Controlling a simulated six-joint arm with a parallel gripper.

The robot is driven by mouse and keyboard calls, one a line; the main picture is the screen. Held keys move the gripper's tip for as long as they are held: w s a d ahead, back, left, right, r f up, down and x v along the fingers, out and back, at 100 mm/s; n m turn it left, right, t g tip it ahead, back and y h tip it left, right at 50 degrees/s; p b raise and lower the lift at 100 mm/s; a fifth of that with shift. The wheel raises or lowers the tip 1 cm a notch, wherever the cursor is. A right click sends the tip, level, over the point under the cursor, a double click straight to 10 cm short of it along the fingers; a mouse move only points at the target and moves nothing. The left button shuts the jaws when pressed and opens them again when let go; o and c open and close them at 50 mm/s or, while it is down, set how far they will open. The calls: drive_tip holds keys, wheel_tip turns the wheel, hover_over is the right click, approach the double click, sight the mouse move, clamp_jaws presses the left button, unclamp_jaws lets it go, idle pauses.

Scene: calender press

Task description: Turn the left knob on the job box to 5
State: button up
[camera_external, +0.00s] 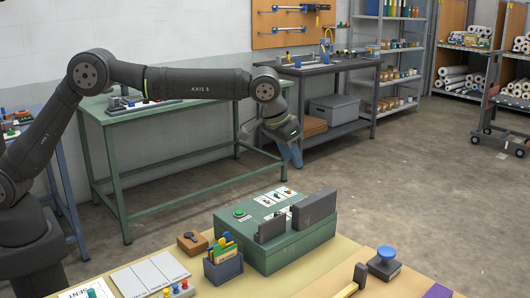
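A green box (290,246), which looks like the job box, stands on the wooden-topped table at lower centre. The knob settings and numbers are too small to read. Two dark grey upright blocks (314,208) at its front edge hide part of the top. My gripper (271,149) hangs in the air above and behind the box, apart from it. Its fingers look spread, with nothing between them.
A blue bin of coloured tools (223,269), a brown block (192,242) and white panels (150,275) lie left of the box. A blue-topped knob stamp (385,262) stands to its right. A green bench (120,113) stands behind. Air above the box is clear.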

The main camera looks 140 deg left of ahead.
drive_tip(key=x, duration=1.4)
clamp_jaws()
